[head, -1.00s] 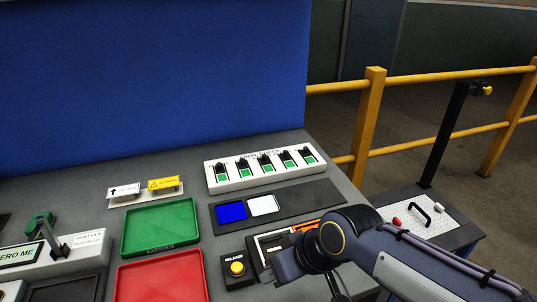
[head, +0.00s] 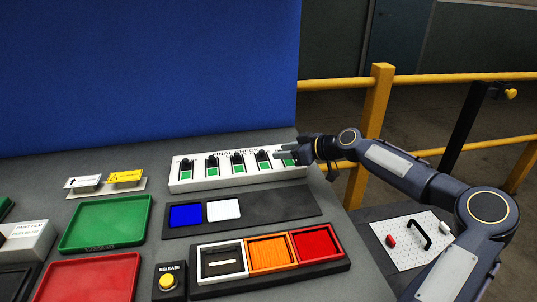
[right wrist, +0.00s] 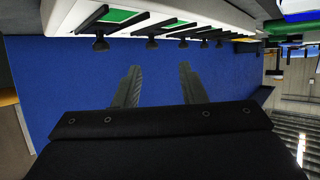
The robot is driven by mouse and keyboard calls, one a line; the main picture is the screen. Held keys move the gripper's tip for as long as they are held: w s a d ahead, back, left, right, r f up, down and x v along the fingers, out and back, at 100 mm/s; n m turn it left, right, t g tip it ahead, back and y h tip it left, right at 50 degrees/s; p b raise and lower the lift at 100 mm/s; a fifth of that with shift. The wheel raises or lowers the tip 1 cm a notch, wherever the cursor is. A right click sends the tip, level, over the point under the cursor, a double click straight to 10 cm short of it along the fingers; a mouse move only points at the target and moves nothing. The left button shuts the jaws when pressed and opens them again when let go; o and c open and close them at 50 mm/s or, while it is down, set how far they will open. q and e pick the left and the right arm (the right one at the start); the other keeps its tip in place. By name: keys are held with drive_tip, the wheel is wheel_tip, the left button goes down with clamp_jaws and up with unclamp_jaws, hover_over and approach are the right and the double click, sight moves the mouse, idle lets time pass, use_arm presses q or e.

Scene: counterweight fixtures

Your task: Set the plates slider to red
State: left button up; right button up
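The white final-check panel (head: 238,172) stands on the grey bench with several black slider knobs in a row, each with a green patch below it. The small labels over the sliders are too small to read, so I cannot tell which is plates. My right gripper (head: 284,155) is at the panel's right end, by the rightmost slider, and partly covers it. In the right wrist view my two fingers (right wrist: 160,72) are apart with nothing between them; the knobs (right wrist: 152,43) appear above the fingertips. Contact with a knob is not visible. My left gripper is out of view.
In front of the panel lies a dark strip with blue and white tiles (head: 205,214). Nearer are a tray of white, orange and red compartments (head: 270,254) and a yellow release button (head: 167,282). Green (head: 105,224) and red trays (head: 88,280) lie left. A blue wall (head: 150,80) stands behind.

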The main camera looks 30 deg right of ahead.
sight(263, 151)
drive_tip(key=shift+w+d, duration=0.25)
drive_tip(key=shift+d, duration=0.25)
drive_tip(key=shift+w+a+f, duration=0.1)
drive_tip(key=shift+w+f, duration=0.05)
drive_tip(key=shift+w, duration=0.15)
drive_tip(key=p+x, duration=0.1)
drive_tip(key=x, duration=0.5)
drive_tip(key=shift+w+a+f, duration=0.15)
drive_tip(key=shift+w+a, duration=0.1)
drive_tip(key=shift+w, duration=0.05)
clamp_jaws()
